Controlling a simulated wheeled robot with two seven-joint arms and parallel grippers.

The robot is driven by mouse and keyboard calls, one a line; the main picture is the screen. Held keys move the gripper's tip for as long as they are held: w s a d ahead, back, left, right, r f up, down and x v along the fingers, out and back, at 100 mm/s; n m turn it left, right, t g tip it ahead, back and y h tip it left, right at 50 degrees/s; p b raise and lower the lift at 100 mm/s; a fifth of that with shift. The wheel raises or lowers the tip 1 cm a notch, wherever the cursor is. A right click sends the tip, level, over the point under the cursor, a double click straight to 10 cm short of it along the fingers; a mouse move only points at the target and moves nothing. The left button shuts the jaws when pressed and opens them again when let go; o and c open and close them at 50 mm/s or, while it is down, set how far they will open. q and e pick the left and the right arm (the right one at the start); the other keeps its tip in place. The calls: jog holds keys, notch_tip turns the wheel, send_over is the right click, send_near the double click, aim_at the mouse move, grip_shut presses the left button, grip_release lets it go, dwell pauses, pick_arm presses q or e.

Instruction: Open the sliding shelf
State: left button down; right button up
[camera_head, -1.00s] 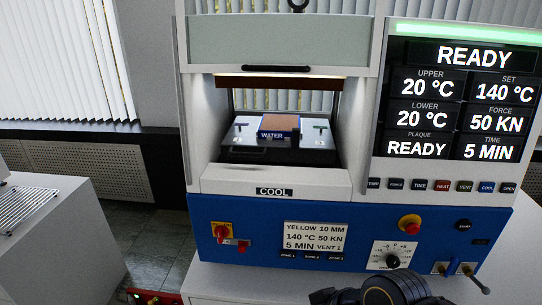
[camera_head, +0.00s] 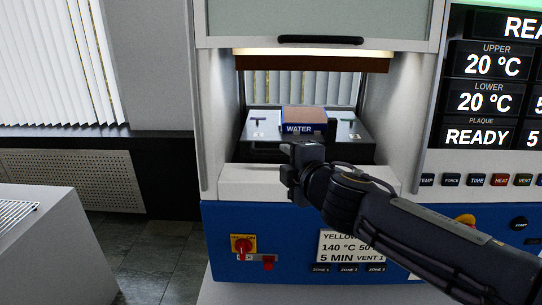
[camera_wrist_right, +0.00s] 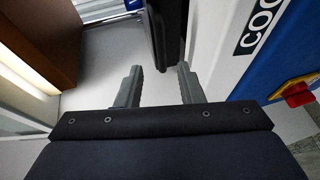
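The sliding shelf (camera_head: 355,133) sits inside the press chamber, with grey plates on top, a dark front edge and a brown-topped block labelled WATER (camera_head: 303,128) in its middle. My right gripper (camera_head: 290,170) is in front of the shelf, a little above the white front ledge. In the right wrist view my right gripper (camera_wrist_right: 158,82) has its two fingers apart with nothing held. A dark bar (camera_wrist_right: 165,35), which looks like the shelf's front part, lies just beyond the gap between the fingertips. My right forearm covers part of the ledge. My left gripper does not show.
The chamber's side walls (camera_head: 214,130) stand left and right of the shelf. Above hangs a raised door with a black handle (camera_head: 320,40). Below is the blue control panel with a red switch (camera_head: 242,245). A white cabinet (camera_head: 60,245) stands at left, with floor between.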

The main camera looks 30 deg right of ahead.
aim_at(275, 152)
jog(key=b+x, duration=0.1)
jog(key=x, duration=0.6)
grip_shut()
